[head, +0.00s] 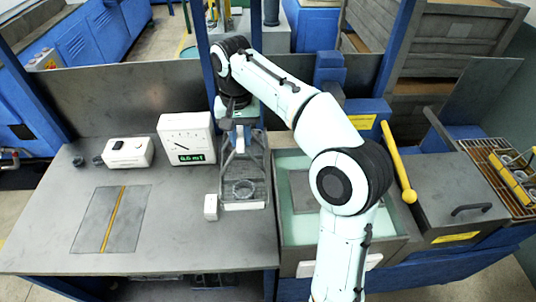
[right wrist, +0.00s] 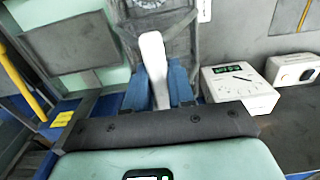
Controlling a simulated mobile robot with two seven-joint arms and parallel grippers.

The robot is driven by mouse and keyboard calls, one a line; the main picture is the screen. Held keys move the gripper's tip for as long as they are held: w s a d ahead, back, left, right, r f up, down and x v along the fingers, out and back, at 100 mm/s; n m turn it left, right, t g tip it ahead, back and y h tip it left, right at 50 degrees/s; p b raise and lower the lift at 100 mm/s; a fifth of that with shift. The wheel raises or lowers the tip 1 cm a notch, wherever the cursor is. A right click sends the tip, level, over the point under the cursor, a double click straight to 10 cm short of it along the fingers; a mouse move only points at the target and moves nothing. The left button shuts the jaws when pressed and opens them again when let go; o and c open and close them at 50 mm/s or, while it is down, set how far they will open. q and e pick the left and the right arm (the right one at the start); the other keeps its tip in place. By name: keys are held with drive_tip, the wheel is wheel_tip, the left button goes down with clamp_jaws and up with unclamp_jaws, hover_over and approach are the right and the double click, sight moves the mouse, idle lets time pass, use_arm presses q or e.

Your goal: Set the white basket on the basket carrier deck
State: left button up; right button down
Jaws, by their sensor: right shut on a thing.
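The white basket (head: 257,165) is an open mesh basket with a tall frame and a pale handle. A ring-shaped part (head: 243,188) shows in its bottom. My right gripper (head: 238,118) is above it and shut on its handle. In the right wrist view the white handle (right wrist: 153,60) sits between the blue fingers (right wrist: 158,88). The basket is over the right end of the grey table; I cannot tell whether it touches the table. I cannot tell for sure which surface is the basket carrier deck; a grey plate (head: 302,185) lies in the pale green tank right of the basket. My left gripper is not in view.
A small white block (head: 211,207) stands just left of the basket. A white gauge box (head: 187,138) and a white device (head: 128,153) stand farther left. A yellow bar (head: 398,160) and a rack with rings (head: 505,165) are at the right.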

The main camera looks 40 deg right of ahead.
drive_tip(key=shift+s+r, duration=0.2)
drive_tip(key=shift+r, duration=0.05)
drive_tip(key=s+d+r+m, duration=0.2)
drive_tip(key=s+d+m, duration=0.65)
drive_tip(key=d, duration=0.35)
drive_tip(key=s+d+r+m, duration=0.3)
drive_tip(key=s+d+m, duration=0.5)
drive_tip(key=d+m, duration=0.3)
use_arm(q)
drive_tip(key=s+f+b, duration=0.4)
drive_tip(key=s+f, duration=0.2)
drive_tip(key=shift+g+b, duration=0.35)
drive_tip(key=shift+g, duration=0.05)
use_arm(e)
wheel_tip(320, 180, down, 20)
drive_tip(key=n, duration=0.1)
drive_tip(key=shift+s+d, duration=0.15)
drive_tip(key=shift+d, duration=0.3)
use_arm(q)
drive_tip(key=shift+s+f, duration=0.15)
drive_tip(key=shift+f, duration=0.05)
use_arm(e)
drive_tip(key=shift+f+n, duration=0.15)
drive_tip(key=shift+n, duration=0.1)
drive_tip(key=c, duration=1)
unclamp_jaws()
drive_tip(key=shift+o, duration=0.2)
